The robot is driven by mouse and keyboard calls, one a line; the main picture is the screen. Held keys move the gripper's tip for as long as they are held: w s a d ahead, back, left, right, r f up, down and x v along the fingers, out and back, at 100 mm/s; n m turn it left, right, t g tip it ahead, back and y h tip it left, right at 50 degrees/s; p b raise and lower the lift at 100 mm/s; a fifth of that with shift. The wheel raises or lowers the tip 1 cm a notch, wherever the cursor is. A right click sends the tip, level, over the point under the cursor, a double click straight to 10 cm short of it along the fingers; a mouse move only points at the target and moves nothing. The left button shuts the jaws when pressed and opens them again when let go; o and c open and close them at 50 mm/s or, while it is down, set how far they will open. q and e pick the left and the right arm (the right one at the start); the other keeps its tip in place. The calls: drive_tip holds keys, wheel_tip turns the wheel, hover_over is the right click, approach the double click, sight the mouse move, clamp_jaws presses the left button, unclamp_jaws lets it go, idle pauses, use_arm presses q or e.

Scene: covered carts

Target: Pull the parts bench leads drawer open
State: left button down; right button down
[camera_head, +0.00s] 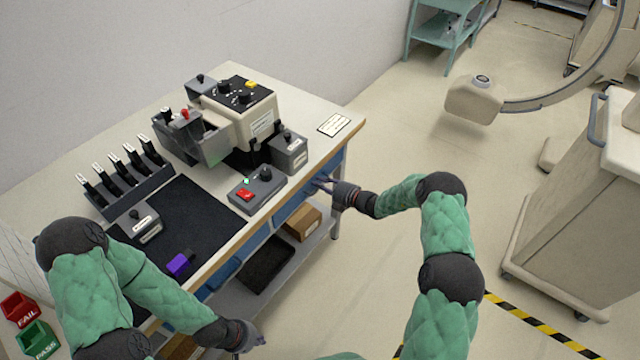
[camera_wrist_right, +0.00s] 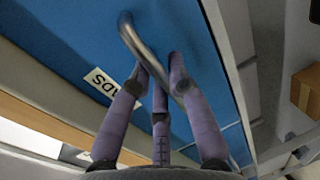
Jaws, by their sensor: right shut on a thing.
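The leads drawer has a blue front (camera_wrist_right: 75,35) with a white label ending in "DS" (camera_wrist_right: 102,82) and a curved metal handle (camera_wrist_right: 132,40). In the head view, blue drawer fronts (camera_head: 293,208) show under the bench's front edge, partly hidden. My right gripper (camera_head: 322,183) is at the front near the bench's far right end. In the right wrist view its fingers (camera_wrist_right: 162,75) are shut on the handle. I cannot tell whether the drawer is flush with the bench. My left gripper (camera_head: 250,338) is low in front of the bench, away from the drawer; its fingers are unclear.
The bench top (camera_head: 330,95) carries a beige machine (camera_head: 235,112), a red-switch box (camera_head: 257,190), a dark mat (camera_head: 190,215) and a purple block (camera_head: 179,264). A cardboard box (camera_head: 303,223) stands on the lower shelf. Floor is free right of the bench, up to a beige cart (camera_head: 575,190).

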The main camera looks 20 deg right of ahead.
drive_tip(key=f+p+v, duration=0.2)
drive_tip(key=p+v, duration=0.1)
drive_tip(key=v, duration=0.9)
drive_tip(key=s+f+p+v, duration=0.1)
drive_tip(key=f+p+v, duration=0.1)
drive_tip(key=v, duration=1.1)
drive_tip(key=shift+s+d+f+p, duration=0.2)
drive_tip(key=shift+d+f+p, duration=0.2)
drive_tip(key=shift+f, duration=0.3)
drive_tip(key=c, duration=1.1)
unclamp_jaws()
drive_tip(key=shift+c, duration=0.2)
drive_tip(key=v, duration=1.2)
